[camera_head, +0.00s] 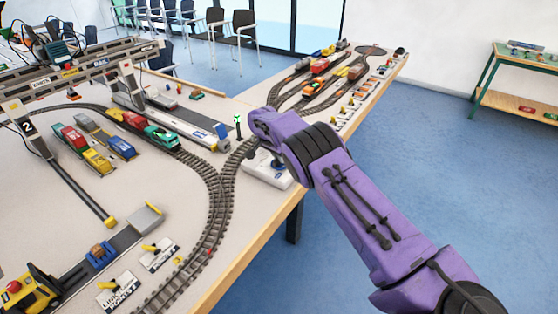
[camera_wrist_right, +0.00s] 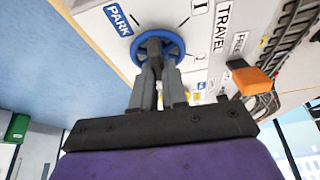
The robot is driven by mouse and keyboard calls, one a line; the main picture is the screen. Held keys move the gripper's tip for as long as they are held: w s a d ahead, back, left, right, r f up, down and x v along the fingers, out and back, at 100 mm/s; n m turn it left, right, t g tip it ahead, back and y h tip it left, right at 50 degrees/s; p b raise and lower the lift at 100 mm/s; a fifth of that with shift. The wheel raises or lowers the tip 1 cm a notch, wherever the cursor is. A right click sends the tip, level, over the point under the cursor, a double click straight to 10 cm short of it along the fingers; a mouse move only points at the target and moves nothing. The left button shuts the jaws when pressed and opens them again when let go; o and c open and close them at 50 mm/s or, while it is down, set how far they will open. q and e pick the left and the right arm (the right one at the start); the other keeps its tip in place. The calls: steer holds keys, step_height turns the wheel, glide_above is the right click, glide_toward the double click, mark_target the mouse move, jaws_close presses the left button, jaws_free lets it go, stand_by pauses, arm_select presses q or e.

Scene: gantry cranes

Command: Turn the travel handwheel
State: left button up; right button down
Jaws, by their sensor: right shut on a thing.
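The travel handwheel (camera_wrist_right: 158,34) is a blue ring on a white panel in the right wrist view. A blue PARK label (camera_wrist_right: 118,20) lies to its upper left and the word TRAVEL (camera_wrist_right: 221,27) to its right. My right gripper (camera_wrist_right: 155,62) is shut on the handwheel, its grey fingers covering the wheel's lower middle. In the head view my purple right arm reaches over a white control box (camera_head: 268,174) at the table's edge. I cannot make out the wheel there. My left gripper is in neither view.
An orange block (camera_wrist_right: 251,81) at a FREE label stands right of the wheel. Curved model track (camera_head: 217,205) runs left of the control box. A gantry crane (camera_head: 80,72) stands at the back left, with toy trains near it. Blue floor lies right of the table.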

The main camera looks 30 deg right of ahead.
steer(key=shift+m+g+b, duration=0.4)
steer(key=shift+m+b, duration=0.25)
steer(key=shift+m, duration=0.35)
steer(key=c, duration=1.2)
jaws_free()
steer(key=shift+o, duration=0.2)
steer(key=shift+a+r, duration=0.1)
steer(key=b+v, duration=0.1)
steer(key=v, duration=0.9)
steer(key=shift+a+r, duration=0.1)
steer(key=shift+a, duration=0.05)
